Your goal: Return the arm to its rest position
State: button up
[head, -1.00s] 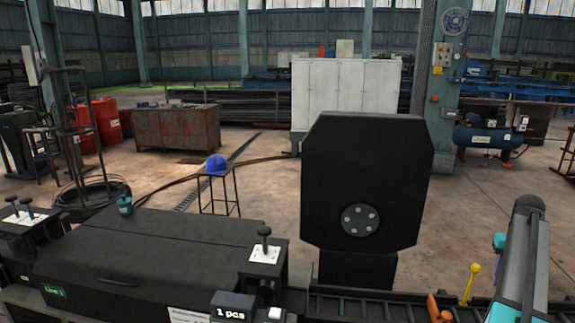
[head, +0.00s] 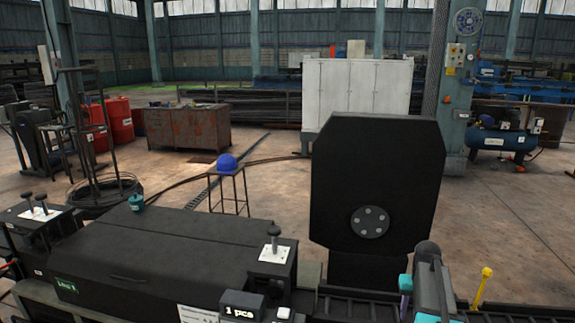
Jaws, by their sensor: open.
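My arm shows at the lower right of the head view as a grey link with a dark rounded top and teal and purple parts. It stands in front of the black rail, between the black drum plate (head: 375,180) and a yellow-knobbed lever (head: 482,287). My gripper's jaws cannot be made out in this view. The plate is upright, with cut corners and a round bolted grey hub (head: 370,222) low on its face. My arm hides part of the rail.
A long black cabinet (head: 160,262) with a lever switch (head: 273,243) fills the lower left. A teal can (head: 136,202) stands at its back edge. Behind are a stool (head: 229,190) with a blue cap (head: 227,162), a rusty workbench (head: 188,128) and white lockers (head: 357,92). Open floor lies between.

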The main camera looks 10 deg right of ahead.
jog(key=s+a+f+n, duration=0.1)
jog(key=s+a+f, duration=0.3)
jog(key=a, duration=0.7)
jog(key=s+a+f+n, duration=0.15)
jog(key=a+f, duration=0.35)
jog(key=a, duration=0.5)
jog(key=s+a+f+n, duration=0.1)
jog(key=s+a+f, duration=0.35)
jog(key=a, duration=0.65)
jog(key=s+f+g, duration=0.3)
jog(key=s+f, duration=0.7)
jog(key=s, duration=0.2)
jog(key=s+f+g, duration=0.3)
jog(key=s+f, duration=0.6)
jog(key=s, duration=0.4)
jog(key=shift+f+y+b, duration=0.3)
jog(key=shift+f+b, duration=0.05)
jog(key=shift+b, duration=0.05)
jog(key=shift+s+a, duration=0.1)
